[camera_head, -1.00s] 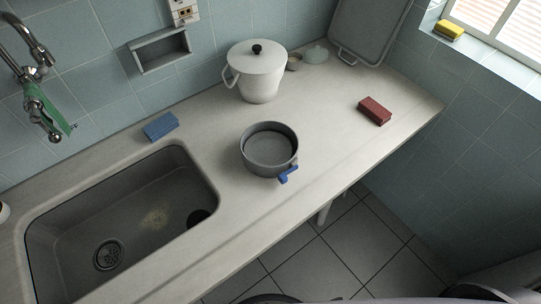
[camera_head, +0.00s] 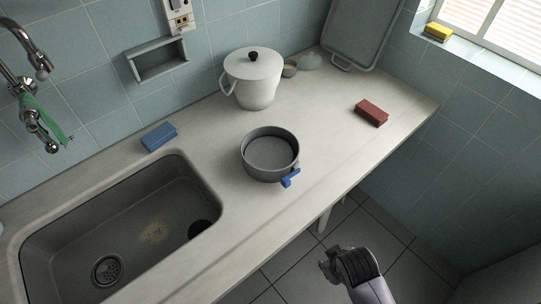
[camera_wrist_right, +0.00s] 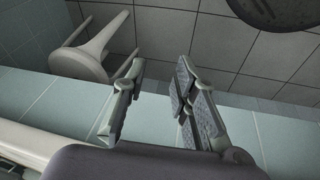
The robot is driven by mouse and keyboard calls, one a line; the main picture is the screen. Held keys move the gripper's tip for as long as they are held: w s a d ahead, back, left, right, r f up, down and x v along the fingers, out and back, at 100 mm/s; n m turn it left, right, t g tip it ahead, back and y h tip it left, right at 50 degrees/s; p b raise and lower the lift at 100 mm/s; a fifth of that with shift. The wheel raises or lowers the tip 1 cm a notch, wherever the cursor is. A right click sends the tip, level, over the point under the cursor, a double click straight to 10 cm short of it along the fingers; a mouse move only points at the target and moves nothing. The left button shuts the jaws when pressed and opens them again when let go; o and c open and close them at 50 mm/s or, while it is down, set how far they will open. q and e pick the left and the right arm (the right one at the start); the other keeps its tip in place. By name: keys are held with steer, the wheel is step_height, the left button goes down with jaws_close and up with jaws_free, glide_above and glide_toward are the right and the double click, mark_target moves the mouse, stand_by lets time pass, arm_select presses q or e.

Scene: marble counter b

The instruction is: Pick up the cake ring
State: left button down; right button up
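The cake ring (camera_head: 270,172) is a grey round ring with a blue clip (camera_head: 291,178) on its front right side. It stands on the counter, right of the sink, in the head view. My right gripper (camera_head: 326,266) is low in the head view, in front of the counter and over the floor, clear of the ring. In the right wrist view its two fingers (camera_wrist_right: 158,100) are spread with nothing between them. The ring is not in the right wrist view. My left gripper is in neither view.
A white lidded pot (camera_head: 254,88) stands behind the ring. A red box-like block (camera_head: 371,113) lies to the right and a blue sponge (camera_head: 159,136) to the left. The sink (camera_head: 60,235) opens at the left. The wrist view shows a pale stool (camera_wrist_right: 95,50).

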steer(key=w+a+r+n+t+h, duration=0.1)
steer(key=w+a+r+n, duration=0.1)
steer(key=r+n, duration=0.2)
steer(key=w+a+r+n+t, duration=0.1)
steer(key=w+a+r+n, duration=0.1)
steer(key=n, duration=0.3)
steer(key=w+a+r+n+t+h, duration=0.1)
steer(key=w+a+r+n, duration=0.1)
steer(key=w+r+n, duration=0.1)
steer(key=shift+w+a+r+n+h, duration=0.1)
steer(key=shift+a+r+n+h, duration=0.2)
steer(key=shift+r, duration=0.35)
steer(key=shift+w+a+r+n, duration=0.1)
steer(key=shift+r+n, duration=0.3)
steer(key=shift+r, duration=0.25)
steer(key=n+t+h, duration=0.2)
steer(key=n+t, duration=0.4)
steer(key=n, duration=0.6)
glide_toward(293, 172)
step_height(293, 172, up, 4)
steer(key=s, duration=0.2)
steer(key=shift+n, duration=0.5)
steer(key=x, duration=1.1)
steer(key=shift+w+a+r, duration=0.1)
steer(key=shift+w+a, duration=0.1)
steer(key=shift+w, duration=0.3)
steer(key=shift+p+x, duration=0.55)
steer(key=shift+x, duration=2.15)
steer(key=shift+d+r, duration=0.1)
steer(key=shift+r, duration=0.1)
